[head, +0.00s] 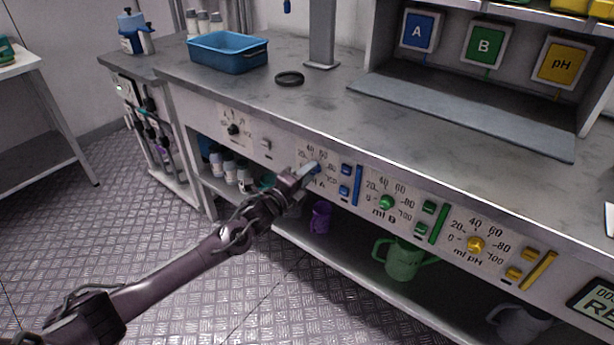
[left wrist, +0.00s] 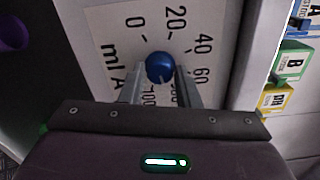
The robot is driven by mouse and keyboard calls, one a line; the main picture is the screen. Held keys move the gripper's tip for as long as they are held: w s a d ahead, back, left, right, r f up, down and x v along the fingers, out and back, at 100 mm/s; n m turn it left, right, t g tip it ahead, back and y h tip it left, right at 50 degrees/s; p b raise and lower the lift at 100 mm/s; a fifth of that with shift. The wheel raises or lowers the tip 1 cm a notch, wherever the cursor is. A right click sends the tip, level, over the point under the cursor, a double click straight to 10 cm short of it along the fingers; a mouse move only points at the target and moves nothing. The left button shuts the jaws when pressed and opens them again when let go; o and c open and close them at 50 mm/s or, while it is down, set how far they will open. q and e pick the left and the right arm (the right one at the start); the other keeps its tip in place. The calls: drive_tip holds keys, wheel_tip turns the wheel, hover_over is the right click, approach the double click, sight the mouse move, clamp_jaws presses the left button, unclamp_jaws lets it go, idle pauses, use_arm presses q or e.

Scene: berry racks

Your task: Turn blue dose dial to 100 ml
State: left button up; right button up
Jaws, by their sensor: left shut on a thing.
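The blue dose dial (left wrist: 159,67) shows as a round blue knob on the "ml A" scale plate (left wrist: 112,25) in the left wrist view. My left gripper (left wrist: 159,82) is shut on it, with one finger on each side of the knob. The numbers 0, 20, 40 and 60 are readable around it; the lower ones are partly hidden by the fingers. I cannot tell which number the dial points to. In the head view my left gripper (head: 304,174) reaches the A panel and covers most of the dial. My right gripper is not in view.
To the right on the bench front are blue buttons (head: 345,180), a green dial (head: 387,203) and a yellow dial (head: 475,244). A purple mug (head: 321,217) and a green jug (head: 402,260) stand on the shelf below. A blue tray (head: 228,54) sits on the bench top.

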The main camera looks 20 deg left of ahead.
use_arm(q)
drive_tip(key=shift+f+m+b, duration=0.1)
drive_tip(key=shift+m+b, duration=0.55)
drive_tip(key=shift+m, duration=2.75)
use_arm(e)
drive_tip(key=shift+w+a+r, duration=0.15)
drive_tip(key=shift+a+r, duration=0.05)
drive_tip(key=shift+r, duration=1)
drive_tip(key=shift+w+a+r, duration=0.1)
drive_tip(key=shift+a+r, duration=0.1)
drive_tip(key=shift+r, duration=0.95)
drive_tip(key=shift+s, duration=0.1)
use_arm(q)
drive_tip(key=o, duration=1)
drive_tip(key=shift+c, duration=0.2)
drive_tip(key=v, duration=0.7)
drive_tip(key=shift+s+p, duration=0.4)
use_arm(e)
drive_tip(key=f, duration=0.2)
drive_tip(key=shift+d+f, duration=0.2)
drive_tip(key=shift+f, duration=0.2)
